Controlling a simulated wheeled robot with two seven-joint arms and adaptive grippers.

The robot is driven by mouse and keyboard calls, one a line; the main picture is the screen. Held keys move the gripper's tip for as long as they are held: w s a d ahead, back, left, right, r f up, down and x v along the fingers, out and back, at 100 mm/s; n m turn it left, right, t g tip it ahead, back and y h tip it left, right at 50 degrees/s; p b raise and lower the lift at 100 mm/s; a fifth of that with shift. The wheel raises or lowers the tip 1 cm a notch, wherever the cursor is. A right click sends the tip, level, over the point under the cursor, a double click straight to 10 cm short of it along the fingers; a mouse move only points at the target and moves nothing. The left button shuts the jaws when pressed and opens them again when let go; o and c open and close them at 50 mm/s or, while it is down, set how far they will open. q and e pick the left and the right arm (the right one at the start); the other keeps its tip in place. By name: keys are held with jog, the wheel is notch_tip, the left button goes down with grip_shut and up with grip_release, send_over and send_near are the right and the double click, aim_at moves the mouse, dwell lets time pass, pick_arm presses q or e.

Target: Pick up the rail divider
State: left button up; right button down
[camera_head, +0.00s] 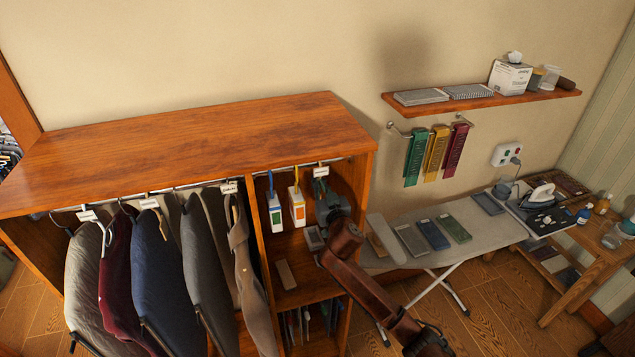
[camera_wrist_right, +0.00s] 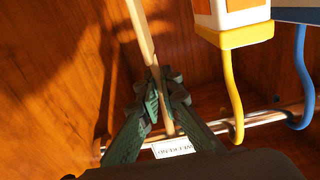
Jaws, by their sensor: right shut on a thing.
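The rail divider (camera_head: 320,171) hangs on the metal rail in the right bay of the wooden wardrobe, its white label at the top. In the right wrist view its white label (camera_wrist_right: 173,148) shows upside down beside the rail, and a thin pale strip runs from there between my fingers. My right gripper (camera_head: 327,201) is just below the label in the head view. In the wrist view the green fingers of my right gripper (camera_wrist_right: 164,98) are closed around the strip. The fingers hide part of it. My left gripper is not in view.
An orange-white tag (camera_head: 297,207) on a yellow hook and a blue-hooked tag (camera_head: 274,213) hang left of my gripper. The bay's wooden side wall is close. Garments (camera_head: 165,280) fill the left bay. An ironing board (camera_head: 450,235) stands to the right.

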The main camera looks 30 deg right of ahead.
jog(key=shift+r, duration=0.15)
jog(key=shift+r, duration=0.6)
notch_tip(320, 180, up, 2)
jog(key=shift+r+b, duration=0.15)
jog(key=shift+b, duration=0.45)
jog(key=b+v, duration=0.3)
jog(key=v, duration=1.5)
jog(key=shift+d+f, duration=0.1)
jog(key=shift+f, duration=0.15)
